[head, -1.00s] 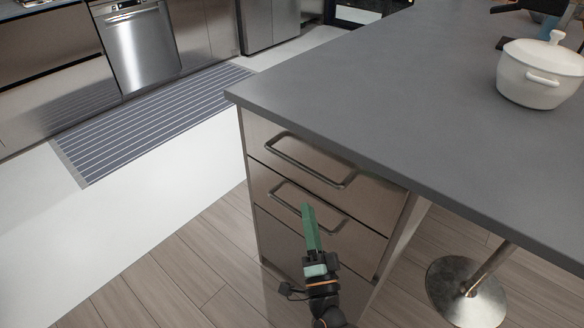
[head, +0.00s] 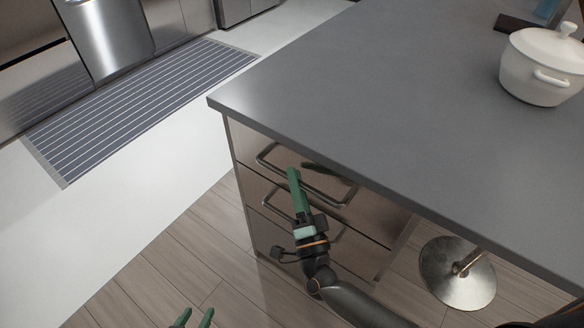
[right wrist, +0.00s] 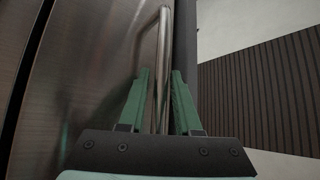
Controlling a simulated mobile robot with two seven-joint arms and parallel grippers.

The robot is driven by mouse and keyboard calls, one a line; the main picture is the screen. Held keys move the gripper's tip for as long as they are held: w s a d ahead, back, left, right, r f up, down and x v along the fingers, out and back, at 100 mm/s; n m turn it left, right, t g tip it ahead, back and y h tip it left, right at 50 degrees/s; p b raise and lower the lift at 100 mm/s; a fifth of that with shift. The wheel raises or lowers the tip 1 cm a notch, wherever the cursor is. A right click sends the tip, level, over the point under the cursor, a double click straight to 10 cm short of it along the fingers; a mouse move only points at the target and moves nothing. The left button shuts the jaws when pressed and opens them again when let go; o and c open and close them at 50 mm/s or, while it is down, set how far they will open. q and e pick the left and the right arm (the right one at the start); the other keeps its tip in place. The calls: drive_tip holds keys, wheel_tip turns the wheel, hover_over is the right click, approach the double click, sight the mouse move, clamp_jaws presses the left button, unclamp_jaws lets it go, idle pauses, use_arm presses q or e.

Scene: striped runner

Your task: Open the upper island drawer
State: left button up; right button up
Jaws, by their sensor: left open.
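The island's upper drawer (head: 372,208) has a brushed metal front and looks shut. Its bar handle (head: 329,198) runs along the front under the countertop. My right gripper (head: 293,172), with green fingers, is at this handle. In the right wrist view the handle bar (right wrist: 162,75) lies between the two fingers (right wrist: 161,85), with a gap on each side, so the gripper is open around it. My left gripper (head: 195,316) shows only its green fingertips at the bottom edge of the head view, spread apart and empty.
The grey island countertop (head: 345,95) overhangs the drawers, and a white lidded pot (head: 540,75) stands on it. Lower drawers lie under the upper one. A round metal stool base (head: 458,275) is at right. A striped runner (head: 140,110) lies at left; the floor left of the island is clear.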

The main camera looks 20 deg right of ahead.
drive_tip(key=shift+s, duration=0.1)
drive_tip(key=shift+c, duration=0.4)
clamp_jaws()
drive_tip(key=shift+r, duration=0.1)
idle(0.8)
